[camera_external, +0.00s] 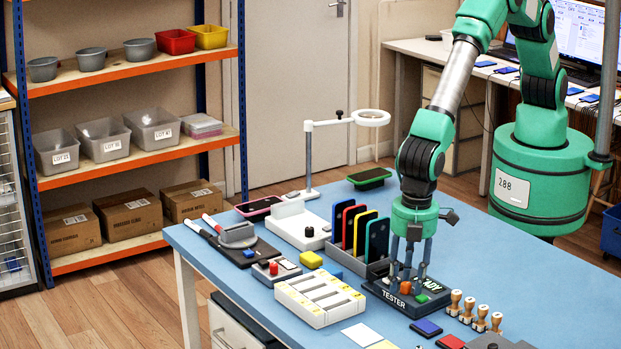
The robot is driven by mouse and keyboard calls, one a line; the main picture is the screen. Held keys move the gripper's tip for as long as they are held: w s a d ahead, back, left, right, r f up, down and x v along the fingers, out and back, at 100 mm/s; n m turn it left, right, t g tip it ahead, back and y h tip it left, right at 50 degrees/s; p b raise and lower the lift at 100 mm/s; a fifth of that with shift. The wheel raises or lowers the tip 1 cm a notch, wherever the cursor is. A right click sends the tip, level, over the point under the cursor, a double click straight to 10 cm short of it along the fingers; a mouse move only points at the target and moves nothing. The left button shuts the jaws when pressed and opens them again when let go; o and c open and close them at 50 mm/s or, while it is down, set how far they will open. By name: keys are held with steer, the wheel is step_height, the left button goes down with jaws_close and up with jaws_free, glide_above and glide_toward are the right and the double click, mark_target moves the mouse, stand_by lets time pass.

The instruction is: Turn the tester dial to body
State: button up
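The tester (440,300) is a dark, low box near the table's right edge. I cannot tell for sure which part is the dial, nor read any dial position. My gripper (408,276) points straight down over the tester, its fingers spread apart and their tips close to its top, just behind the orange part. The fingers hide part of the top, and I see nothing held between them.
A rack of upright phones (375,240) stands close to the left of my gripper. Several wooden-handled stamps (468,308) stand to the right. A blue pad (426,327) lies in front, and a white slotted tray (320,298) sits to the left. A magnifier lamp (370,118) stands behind.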

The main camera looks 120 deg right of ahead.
mark_target(409, 285)
steer(key=shift+s+d+r, duration=0.1)
step_height(409, 285, up, 12)
steer(key=shift+a, duration=0.35)
stand_by(0.5)
stand_by(0.4)
